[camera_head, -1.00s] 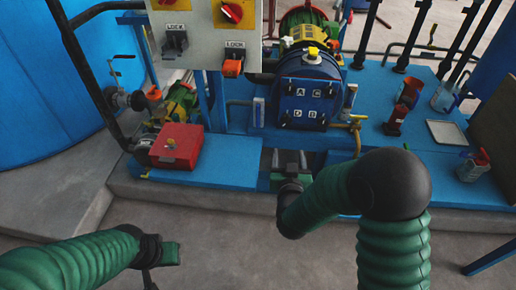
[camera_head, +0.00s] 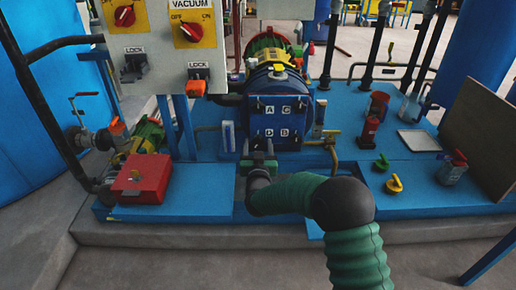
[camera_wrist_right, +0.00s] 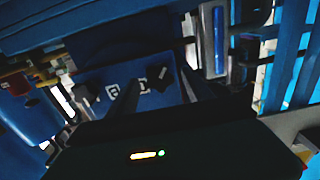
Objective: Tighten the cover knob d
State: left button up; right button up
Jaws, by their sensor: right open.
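The blue cover (camera_head: 277,121) of the pressure vessel faces me, with white labels A, C, D and B. Small dark knobs sit near its corners; knob d, by the lower-left label D (camera_head: 269,132), is hard to make out. My right gripper (camera_head: 260,150) is at the cover's lower left edge, seen from behind. In the right wrist view, my open fingers (camera_wrist_right: 160,88) point at the cover (camera_wrist_right: 98,75). A black knob (camera_wrist_right: 157,76) shows between the fingertips, apparently untouched; its label is partly hidden. Another dark knob (camera_wrist_right: 85,93) lies to the left. My left gripper is out of view.
A red box (camera_head: 141,178) sits on the blue platform at left. A control panel (camera_head: 160,40) hangs above left. Yellow (camera_head: 394,184) and green (camera_head: 381,162) hooked parts, a red bottle (camera_head: 369,130) and a tray (camera_head: 419,140) are at right.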

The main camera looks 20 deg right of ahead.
jog(key=shift+w+d+r, duration=0.1)
jog(key=shift+w+d, duration=0.05)
jog(key=shift+w, duration=0.3)
grip_shut()
